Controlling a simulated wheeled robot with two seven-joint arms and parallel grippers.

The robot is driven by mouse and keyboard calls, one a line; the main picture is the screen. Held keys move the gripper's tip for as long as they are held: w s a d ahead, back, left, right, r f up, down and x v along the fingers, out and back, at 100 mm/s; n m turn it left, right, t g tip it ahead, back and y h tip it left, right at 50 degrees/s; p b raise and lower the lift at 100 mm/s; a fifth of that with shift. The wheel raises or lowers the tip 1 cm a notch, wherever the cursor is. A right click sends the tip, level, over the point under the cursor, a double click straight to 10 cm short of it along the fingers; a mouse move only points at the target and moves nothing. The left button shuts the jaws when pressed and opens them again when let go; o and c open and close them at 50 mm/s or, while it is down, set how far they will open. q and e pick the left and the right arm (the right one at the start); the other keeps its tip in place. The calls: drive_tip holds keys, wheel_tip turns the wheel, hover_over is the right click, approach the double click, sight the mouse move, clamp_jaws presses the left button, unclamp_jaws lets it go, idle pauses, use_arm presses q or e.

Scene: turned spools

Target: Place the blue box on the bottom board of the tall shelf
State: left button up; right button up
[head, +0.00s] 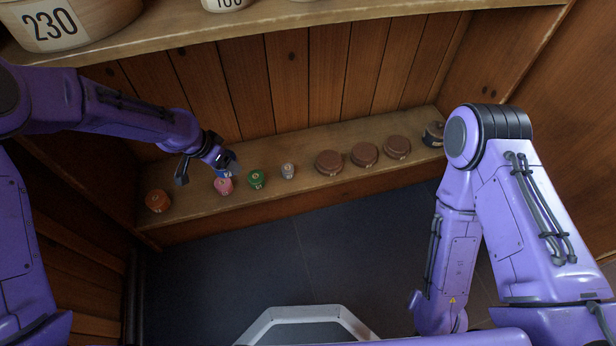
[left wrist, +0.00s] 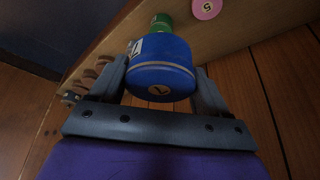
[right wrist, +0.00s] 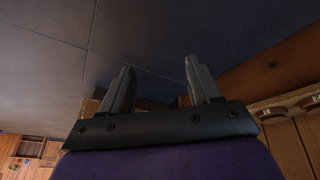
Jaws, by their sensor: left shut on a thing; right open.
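The blue box (left wrist: 160,72) is a small round box with a pale line around it and a round label. My left gripper (left wrist: 160,62) is shut on it, one finger on each side. In the head view the blue box (head: 227,173) is partly hidden by the gripper and appears close above or behind a pink box (head: 223,187); I cannot tell whether it touches the board. The bottom board (head: 195,207) of the shelf runs across the view. My right gripper (right wrist: 158,75) is open and empty over dark floor, seen only in the right wrist view.
On the board stand an orange-brown box (head: 158,201) at left, a green box (head: 257,179), a grey box (head: 288,171), three brown round boxes (head: 364,154) and a dark box (head: 433,134) at right. An upper board (head: 300,25) overhangs, carrying a large box marked 230 (head: 60,22).

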use_arm(q)
wheel_tip(320, 180, down, 6)
drive_tip(key=w+a+m+b, duration=0.1)
drive_tip(key=a+b, duration=0.1)
drive_tip(key=b, duration=0.2)
drive_tip(key=shift+w+a+f, duration=0.15)
drive_tip(key=shift+w+a, duration=0.2)
drive_tip(key=shift+w, duration=0.05)
use_arm(e)
wheel_tip(320, 180, down, 7)
use_arm(q)
drive_tip(key=b, duration=0.8)
hover_over(197, 196)
drive_tip(key=a, duration=0.1)
drive_tip(key=f, duration=0.6)
drive_tip(key=s+f, duration=0.1)
drive_tip(key=f, duration=0.3)
wheel_tip(197, 196, down, 3)
drive_tip(key=b, duration=0.2)
drive_tip(key=shift+f+b, duration=0.15)
drive_tip(key=shift+b, duration=0.2)
use_arm(e)
drive_tip(key=s+f+n+g+y, duration=0.2)
drive_tip(key=s+f+n+g, duration=0.3)
drive_tip(key=s+f, duration=0.3)
drive_tip(key=shift+n+g+y, duration=0.3)
drive_tip(key=shift+n+g, duration=0.1)
drive_tip(key=shift+g, duration=0.3)
